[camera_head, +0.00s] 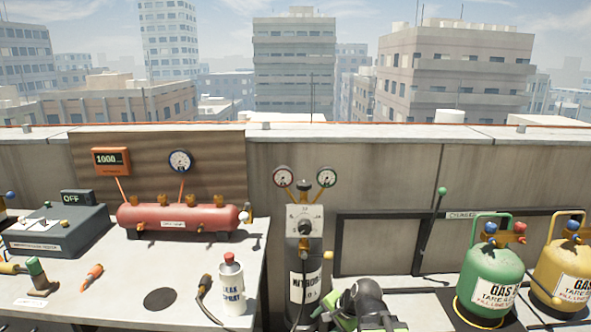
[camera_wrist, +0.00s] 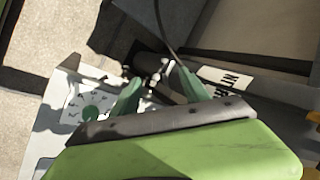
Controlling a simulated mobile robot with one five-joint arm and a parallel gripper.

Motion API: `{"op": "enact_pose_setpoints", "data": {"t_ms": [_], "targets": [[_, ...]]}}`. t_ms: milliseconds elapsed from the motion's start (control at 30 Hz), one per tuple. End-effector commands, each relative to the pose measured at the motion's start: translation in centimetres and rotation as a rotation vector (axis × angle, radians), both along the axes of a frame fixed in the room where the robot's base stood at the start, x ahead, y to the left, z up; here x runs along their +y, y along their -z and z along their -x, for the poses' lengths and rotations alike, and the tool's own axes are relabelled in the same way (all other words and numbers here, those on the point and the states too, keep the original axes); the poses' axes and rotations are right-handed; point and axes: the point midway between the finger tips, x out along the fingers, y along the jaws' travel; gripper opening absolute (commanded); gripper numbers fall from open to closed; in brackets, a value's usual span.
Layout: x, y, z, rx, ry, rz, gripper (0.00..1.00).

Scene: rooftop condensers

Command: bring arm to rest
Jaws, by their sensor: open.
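My gripper (camera_wrist: 160,88) shows in the wrist view with its two green fingers spread apart and nothing held between them. A dark cylinder with a white label (camera_wrist: 225,80) lies behind the fingers in that view. In the head view, part of my black and green arm (camera_head: 366,302) rises at the bottom, just right of the nitrogen cylinder (camera_head: 304,262). The fingertips cannot be made out there.
The workbench (camera_head: 200,285) at left holds a leak spray can (camera_head: 231,287), a red manifold (camera_head: 178,218) and a grey box (camera_head: 58,232). Green (camera_head: 490,275) and yellow (camera_head: 563,270) gas tanks stand at right. A concrete parapet (camera_head: 400,175) runs behind.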

Motion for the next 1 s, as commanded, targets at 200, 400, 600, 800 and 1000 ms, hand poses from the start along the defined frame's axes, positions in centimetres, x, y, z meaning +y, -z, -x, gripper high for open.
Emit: {"op": "enact_pose_setpoints", "data": {"t_ms": [200, 400, 600, 800, 1000], "targets": [[-7.1, 3.3, 7.5, 0.204, -0.513, 0.448, 0.53], [-8.1, -0.7, 9.6, 0.250, -0.753, 0.504, 0.53], [-8.1, -7.0, 9.5, 0.248, -0.749, 0.504, 0.53], [-8.1, -15.1, 9.5, 0.247, -0.748, 0.503, 0.53], [-8.1, -19.1, 9.5, 0.246, -0.748, 0.502, 0.53]]}}
